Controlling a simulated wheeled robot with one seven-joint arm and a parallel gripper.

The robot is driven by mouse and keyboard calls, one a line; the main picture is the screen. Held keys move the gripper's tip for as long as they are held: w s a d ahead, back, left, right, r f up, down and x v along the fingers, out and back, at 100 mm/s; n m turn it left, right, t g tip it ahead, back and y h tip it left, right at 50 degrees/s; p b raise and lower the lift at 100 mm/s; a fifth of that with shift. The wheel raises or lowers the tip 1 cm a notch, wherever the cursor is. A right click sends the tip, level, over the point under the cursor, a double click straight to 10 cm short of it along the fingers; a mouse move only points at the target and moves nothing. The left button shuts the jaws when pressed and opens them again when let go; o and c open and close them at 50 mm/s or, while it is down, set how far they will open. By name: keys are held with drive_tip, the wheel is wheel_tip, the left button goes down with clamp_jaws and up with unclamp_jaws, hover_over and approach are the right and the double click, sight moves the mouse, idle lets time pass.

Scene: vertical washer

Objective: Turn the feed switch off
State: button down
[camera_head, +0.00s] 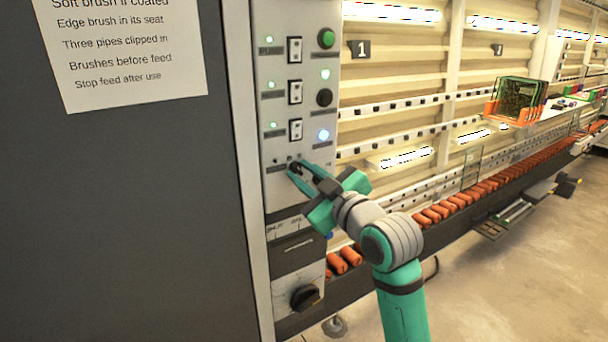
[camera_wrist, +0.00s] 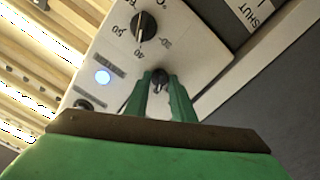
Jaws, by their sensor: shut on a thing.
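The grey control panel (camera_head: 272,100) stands at the middle of the head view. My gripper (camera_head: 293,167) is at its lower half, with both green fingers pointing at the panel face. In the wrist view my gripper (camera_wrist: 160,88) is shut on a small dark switch (camera_wrist: 160,76), one finger on each side of it. I cannot read a label naming it the feed switch. Its lever position is mostly hidden by the fingers. Three rocker switches (camera_head: 295,92) sit in a column above, with labels too small to read.
A black dial (camera_wrist: 143,27) with numbers sits close to my fingers. A black knob (camera_head: 304,297) is lower on the panel. A roller conveyor (camera_head: 470,195) runs off to the right.

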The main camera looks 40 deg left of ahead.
drive_tip(key=c, duration=1.9)
unclamp_jaws()
drive_tip(key=shift+w+d, duration=0.1)
drive_tip(key=shift+w, duration=0.05)
drive_tip(key=shift+o, duration=0.2)
drive_tip(key=shift+s, duration=0.25)
drive_tip(key=v, duration=1)
drive_tip(key=shift+d, duration=0.2)
